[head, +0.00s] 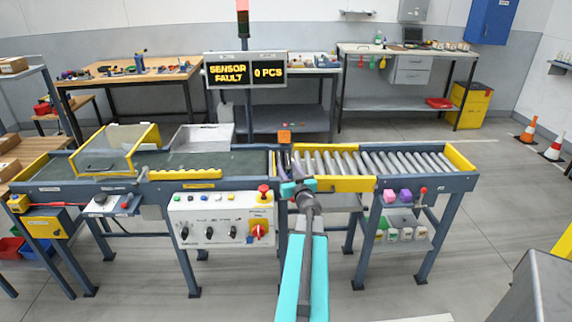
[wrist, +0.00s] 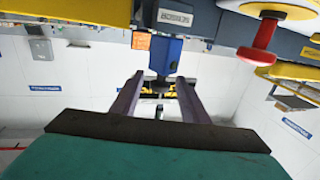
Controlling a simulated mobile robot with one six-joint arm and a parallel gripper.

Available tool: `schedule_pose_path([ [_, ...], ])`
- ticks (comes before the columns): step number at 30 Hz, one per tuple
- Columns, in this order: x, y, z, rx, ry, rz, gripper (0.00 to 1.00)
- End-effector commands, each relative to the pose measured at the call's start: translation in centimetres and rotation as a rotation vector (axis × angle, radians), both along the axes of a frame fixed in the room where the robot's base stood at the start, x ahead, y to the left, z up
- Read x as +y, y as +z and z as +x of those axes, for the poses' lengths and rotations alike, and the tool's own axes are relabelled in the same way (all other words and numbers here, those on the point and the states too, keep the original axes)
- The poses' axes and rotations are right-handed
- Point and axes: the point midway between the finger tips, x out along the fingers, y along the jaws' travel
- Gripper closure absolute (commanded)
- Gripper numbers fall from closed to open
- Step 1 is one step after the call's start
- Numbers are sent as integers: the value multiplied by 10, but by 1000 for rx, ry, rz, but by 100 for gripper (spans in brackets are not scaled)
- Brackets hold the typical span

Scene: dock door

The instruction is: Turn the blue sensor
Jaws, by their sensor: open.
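The blue sensor (wrist: 165,56) is a small blue box in the wrist view, under a label plate with upside-down lettering on the conveyor frame. My gripper (wrist: 158,82) is open, with its two dark purple fingers pointing at the sensor. The sensor's near end appears at the gap between the fingertips; I cannot tell whether they touch it. In the head view my gripper (head: 290,160) is at the conveyor's front edge, where belt and rollers meet. There the sensor is hidden or too small to make out.
A red emergency button (wrist: 258,57) is close beside the sensor; the control panel (head: 222,222) is left of my arm. The conveyor has a belt (head: 65,172) and rollers (head: 385,163). A display (head: 245,74) reads "SENSOR FAULT" and "0 PCS".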

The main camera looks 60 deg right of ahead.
Motion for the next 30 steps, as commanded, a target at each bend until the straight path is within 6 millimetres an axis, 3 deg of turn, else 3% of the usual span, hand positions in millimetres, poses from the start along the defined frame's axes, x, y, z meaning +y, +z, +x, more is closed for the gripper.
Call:
schedule_pose_path([
  [13,-25,0,27,-1,-1,0,59],
  [28,-29,0,31,-1,-2,1,59],
  [30,-29,0,30,-1,-2,1,71],
])
